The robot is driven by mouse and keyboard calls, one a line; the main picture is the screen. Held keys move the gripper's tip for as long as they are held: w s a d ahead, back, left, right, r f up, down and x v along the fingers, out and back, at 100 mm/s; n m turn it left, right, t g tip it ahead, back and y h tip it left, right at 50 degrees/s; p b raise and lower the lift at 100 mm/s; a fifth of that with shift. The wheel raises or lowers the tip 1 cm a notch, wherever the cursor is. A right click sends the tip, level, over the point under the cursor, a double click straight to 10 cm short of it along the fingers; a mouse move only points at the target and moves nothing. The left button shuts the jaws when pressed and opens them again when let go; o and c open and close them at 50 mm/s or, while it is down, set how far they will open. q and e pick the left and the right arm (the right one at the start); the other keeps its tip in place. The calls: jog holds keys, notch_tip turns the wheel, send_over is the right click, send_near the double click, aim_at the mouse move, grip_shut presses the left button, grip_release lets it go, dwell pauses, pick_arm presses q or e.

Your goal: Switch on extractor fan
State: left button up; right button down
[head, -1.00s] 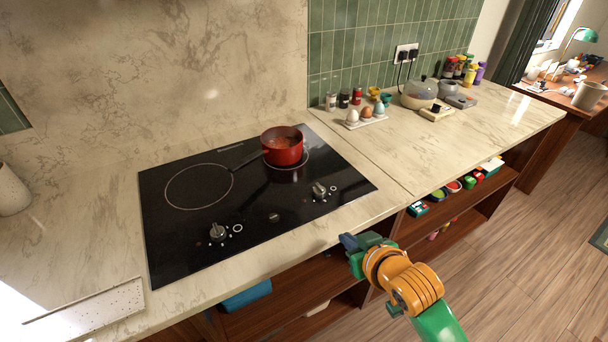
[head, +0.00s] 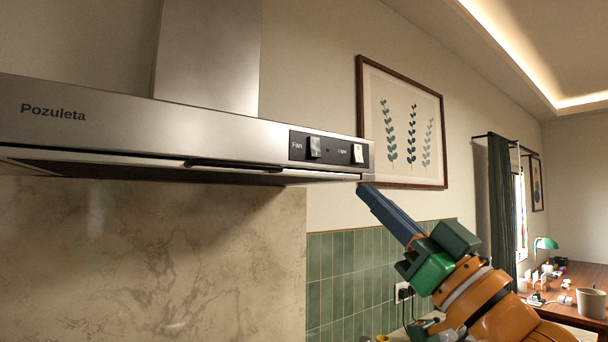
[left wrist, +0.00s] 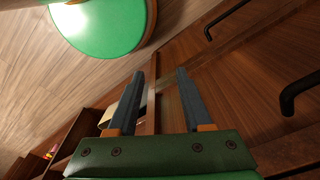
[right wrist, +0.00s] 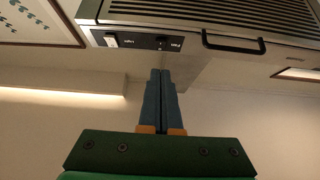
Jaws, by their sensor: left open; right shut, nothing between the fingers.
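The steel extractor hood (head: 90,125), marked Pozuleta, hangs on the wall. Its black control panel (head: 332,150) carries a switch (head: 314,147) labelled Fan and, right of it, a paler switch (head: 358,153) with a small label. The panel also shows in the right wrist view (right wrist: 138,41), upside down. My right gripper (head: 362,188) is shut and empty, its tips just below the hood's right end, apart from the switches. In the right wrist view its tips (right wrist: 160,72) point towards the fan switch (right wrist: 163,43). My left gripper (left wrist: 160,73) is open and empty, low near wooden drawers.
A framed plant picture (head: 404,125) hangs right of the hood. The hood's front bar (head: 232,164) runs under its edge. Black drawer handles (left wrist: 298,92) stick out near my left gripper. The space right of the hood is open.

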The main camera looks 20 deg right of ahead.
aim_at(317, 148)
jog(key=p+x, duration=0.9)
jog(key=x, duration=0.1)
jog(key=shift+w+a+r+p, duration=0.15)
jog(key=shift+w+r+p, duration=0.1)
jog(key=shift+p, duration=0.15)
jog(key=shift+w+a+f, duration=0.15)
jog(key=shift+w+f, duration=0.1)
jog(key=shift+w, duration=0.15)
pick_arm(q)
notch_tip(317, 148, up, 10)
jog(key=s, duration=0.1)
jog(key=shift+s+d, duration=0.2)
jog(key=shift+s, duration=0.1)
pick_arm(e)
jog(key=shift+s, duration=0.15)
